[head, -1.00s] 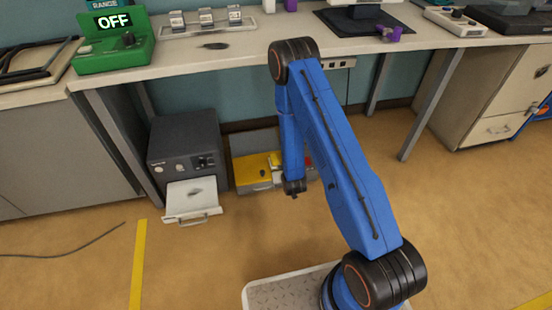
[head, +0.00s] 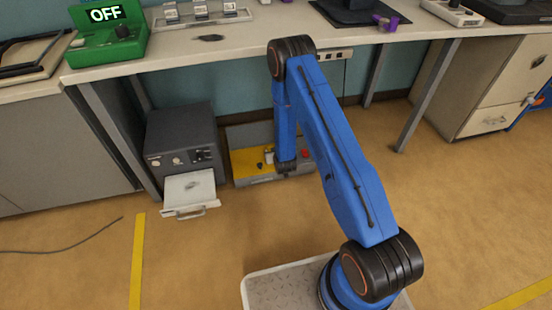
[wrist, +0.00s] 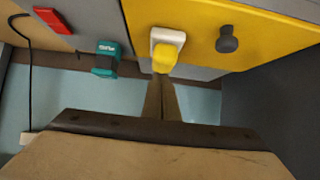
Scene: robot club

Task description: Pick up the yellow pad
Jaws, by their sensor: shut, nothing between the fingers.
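The yellow pad (wrist: 165,59) is a small rounded yellow piece on a white mount. In the wrist view it is at top centre, beside a yellow panel (wrist: 262,24) with a dark knob. In the head view the mount is a small pale shape (head: 268,154) on the low box under the bench, just left of my arm's end. My gripper (wrist: 162,83) is shut and empty. In the wrist view its tips appear just below the pad; I cannot tell whether they touch it. In the head view the fingers are hard to make out against the box.
A dark grey machine (head: 182,136) with a pulled-out white tray (head: 188,188) stands left of the box. The bench top (head: 225,56) overhangs this area, with table legs either side. A red part (wrist: 54,20) and a teal part (wrist: 107,58) lie beside the pad. Floor in front is open.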

